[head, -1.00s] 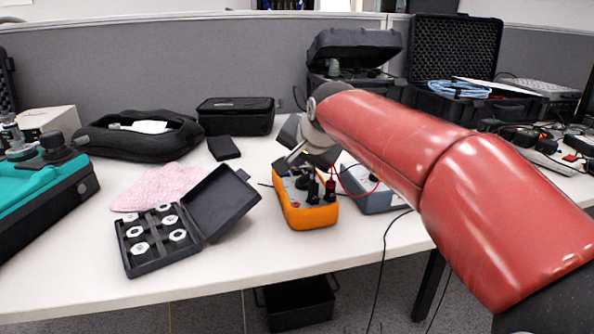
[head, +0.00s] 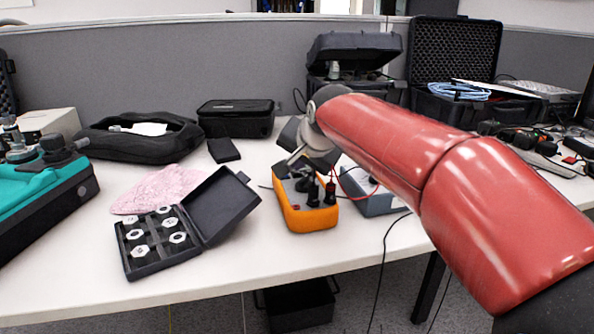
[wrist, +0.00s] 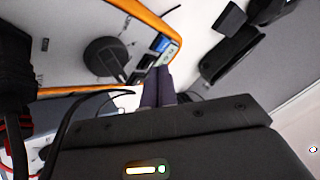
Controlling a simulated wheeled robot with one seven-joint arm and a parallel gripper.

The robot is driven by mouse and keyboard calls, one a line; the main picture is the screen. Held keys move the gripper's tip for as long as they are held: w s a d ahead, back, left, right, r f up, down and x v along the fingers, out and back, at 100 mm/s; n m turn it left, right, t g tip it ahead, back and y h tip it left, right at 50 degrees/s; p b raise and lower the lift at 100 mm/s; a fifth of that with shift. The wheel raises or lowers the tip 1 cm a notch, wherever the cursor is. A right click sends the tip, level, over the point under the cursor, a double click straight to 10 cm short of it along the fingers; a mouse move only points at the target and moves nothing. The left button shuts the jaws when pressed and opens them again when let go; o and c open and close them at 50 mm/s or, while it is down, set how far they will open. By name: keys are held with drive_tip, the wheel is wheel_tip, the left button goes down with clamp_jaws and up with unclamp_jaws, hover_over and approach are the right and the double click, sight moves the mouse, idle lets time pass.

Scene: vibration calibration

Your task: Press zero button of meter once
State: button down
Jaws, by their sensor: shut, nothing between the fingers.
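The meter (head: 307,218) is an orange-edged box with a grey face, standing on the white table with black plugs in its near end. In the wrist view its face (wrist: 62,50) shows a round black dial (wrist: 105,57) and a blue button (wrist: 160,43) beside a pale green one near the orange edge. I cannot read which is zero. My gripper (wrist: 159,70) is shut and empty, its fingertips at the pale green button; I cannot tell whether they touch it. In the head view my gripper (head: 294,160) is over the meter's far end, partly hidden by my red arm.
An open black case of hex-shaped weights (head: 140,270) and a pink cloth (head: 160,190) lie left of the meter. A grey-blue box (head: 378,205) with red and black leads stands close on its right. Black cases line the back. The table front is clear.

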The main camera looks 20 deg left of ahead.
drive_tip(key=shift+r, duration=0.55)
drive_tip(key=shift+p, duration=0.3)
wheel_tip(320, 180, up, 5)
drive_tip(key=p, duration=0.4)
